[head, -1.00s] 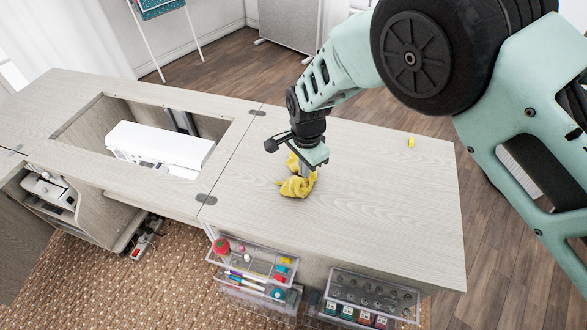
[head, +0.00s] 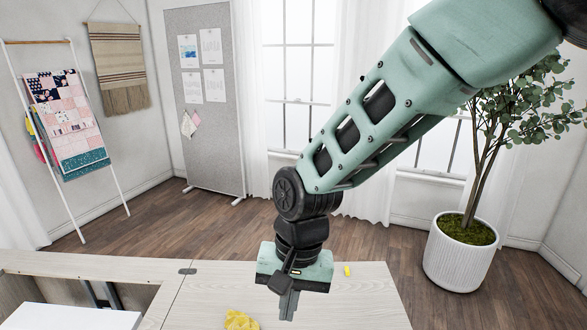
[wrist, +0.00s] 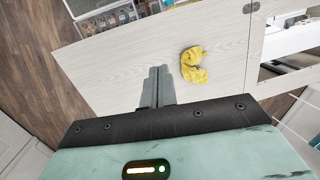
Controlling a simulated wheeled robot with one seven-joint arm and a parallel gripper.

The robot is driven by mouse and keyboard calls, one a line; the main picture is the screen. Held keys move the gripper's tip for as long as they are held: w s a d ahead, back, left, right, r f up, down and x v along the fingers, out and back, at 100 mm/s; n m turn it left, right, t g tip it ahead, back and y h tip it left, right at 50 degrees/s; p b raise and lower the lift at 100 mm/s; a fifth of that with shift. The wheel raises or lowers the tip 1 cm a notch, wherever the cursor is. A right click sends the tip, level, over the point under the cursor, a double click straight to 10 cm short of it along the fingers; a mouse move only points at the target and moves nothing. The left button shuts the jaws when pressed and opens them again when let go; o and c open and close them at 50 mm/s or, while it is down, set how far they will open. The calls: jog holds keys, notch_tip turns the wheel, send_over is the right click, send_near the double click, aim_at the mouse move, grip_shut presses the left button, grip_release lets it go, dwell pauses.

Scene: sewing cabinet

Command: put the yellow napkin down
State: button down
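The yellow napkin (head: 241,320) lies crumpled on the pale wooden cabinet top (head: 340,297), at the bottom edge of the head view. In the wrist view the whole napkin (wrist: 194,65) shows, resting on the wood near the hinged seam. My gripper (head: 288,305) is above the cabinet top, to the right of the napkin and apart from it. In the wrist view its fingers (wrist: 158,85) are together with nothing between them.
A white sewing machine (head: 70,316) sits in the cabinet opening at left. A small yellow object (head: 347,270) lies near the back edge of the top. Clear organizers (wrist: 105,20) show beyond the front edge. Bare wood surrounds the napkin.

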jog(key=s+d+r+n, duration=0.3)
jog(key=s+d+n, duration=0.1)
jog(key=s+d, duration=0.3)
jog(key=s+d+r+n+t+h, duration=0.1)
jog(key=s+d+r+n, duration=0.2)
jog(key=s+d, duration=0.5)
jog(key=shift+n, duration=0.7)
